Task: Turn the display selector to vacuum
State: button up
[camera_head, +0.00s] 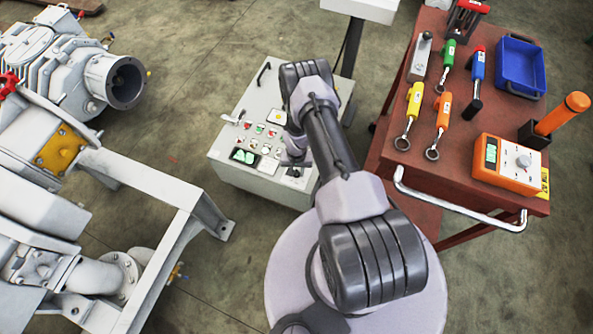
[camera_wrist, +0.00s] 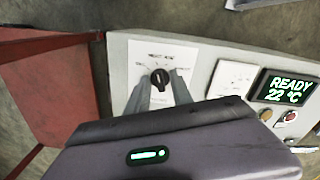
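The display selector is a black rotary knob (camera_wrist: 160,78) on a white label plate (camera_wrist: 138,52) with small markings around it, too small to read. Its pointer looks roughly upright in the wrist view. My gripper (camera_wrist: 162,88) has its two grey fingers apart, one on each side of the knob. A slim gap seems to show beside the knob; whether the fingertips touch it cannot be told. The display (camera_wrist: 287,88) reads "READY 22 °C" in the wrist view. In the head view my arm reaches over the control box (camera_head: 230,135), and the display (camera_head: 243,156) is lit green.
Other controls (camera_head: 262,140) sit on the box panel, left of the selector in the head view. A red tool cart (camera_head: 385,150) with several tools stands close on the right. Pump machinery (camera_head: 60,75) and a white frame (camera_head: 150,178) stand on the left.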

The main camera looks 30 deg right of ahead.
grip_shut()
jog(key=n+b, duration=0.2)
jog(key=n, duration=0.1)
jog(key=shift+f+n, duration=0.1)
jog(key=shift+n, duration=0.2)
jog(key=shift+n+b, duration=0.7)
jog(key=shift+n, duration=1.4)
jog(key=o, duration=0.6)
grip_release()
jog(key=shift+o, duration=0.2)
